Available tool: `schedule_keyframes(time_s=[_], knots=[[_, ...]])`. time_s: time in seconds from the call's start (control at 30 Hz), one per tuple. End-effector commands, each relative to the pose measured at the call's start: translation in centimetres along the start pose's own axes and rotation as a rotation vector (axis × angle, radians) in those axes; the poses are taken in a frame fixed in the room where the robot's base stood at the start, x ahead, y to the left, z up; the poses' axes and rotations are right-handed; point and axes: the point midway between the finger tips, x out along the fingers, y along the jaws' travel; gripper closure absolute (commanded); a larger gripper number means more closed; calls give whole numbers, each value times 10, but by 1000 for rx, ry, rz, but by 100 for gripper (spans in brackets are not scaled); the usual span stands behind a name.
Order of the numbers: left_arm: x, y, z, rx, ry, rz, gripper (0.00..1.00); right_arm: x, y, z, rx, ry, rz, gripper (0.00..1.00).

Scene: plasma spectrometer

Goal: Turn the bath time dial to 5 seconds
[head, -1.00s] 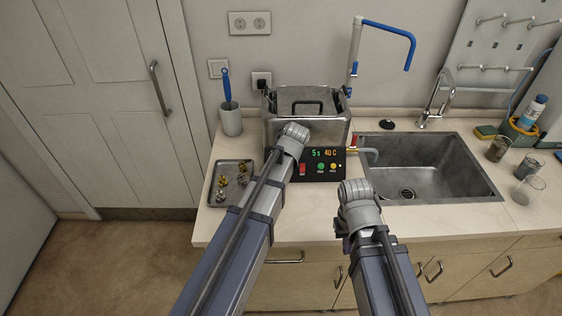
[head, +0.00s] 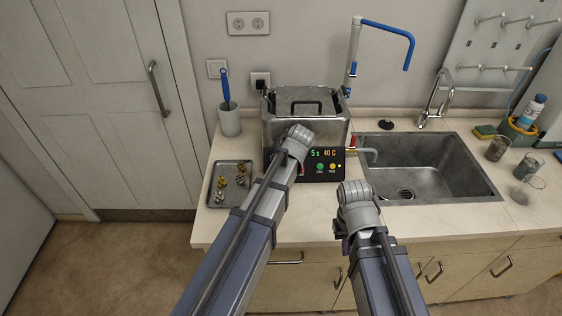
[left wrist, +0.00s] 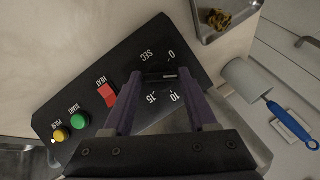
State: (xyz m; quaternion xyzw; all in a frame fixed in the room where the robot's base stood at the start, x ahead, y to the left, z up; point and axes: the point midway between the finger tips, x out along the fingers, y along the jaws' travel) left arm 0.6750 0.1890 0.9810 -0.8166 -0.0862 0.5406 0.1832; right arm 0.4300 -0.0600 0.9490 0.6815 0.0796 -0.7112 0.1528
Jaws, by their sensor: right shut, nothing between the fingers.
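In the head view my left arm hides the dial. My right gripper (head: 342,236) is shut and empty, low at the counter's front, partly hidden.
The steel bath (head: 305,127) stands behind the panel. A red switch (left wrist: 107,95), a green button (left wrist: 79,119) and a yellow button (left wrist: 61,134) sit beside the dial. A tray of small metal parts (head: 213,200) lies left; a sink (head: 420,150) is right.

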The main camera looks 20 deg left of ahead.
Motion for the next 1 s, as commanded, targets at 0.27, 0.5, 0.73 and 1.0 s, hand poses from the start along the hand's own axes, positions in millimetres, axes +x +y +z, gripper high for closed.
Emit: schedule_keyframes(time_s=[0.27,0.5,0.73,1.0], knots=[[0,0,-1,0,3,-1,18,0,0,0,0,0,0,100],[-2,-1,-1,0,3,-2,18,-2,0,0,0,0,0,100],[-18,-2,-2,1,4,-2,18,-17,2,1,0,0,0,100],[-57,-3,-2,1,4,-1,18,-50,5,3,-1,0,0,100]])
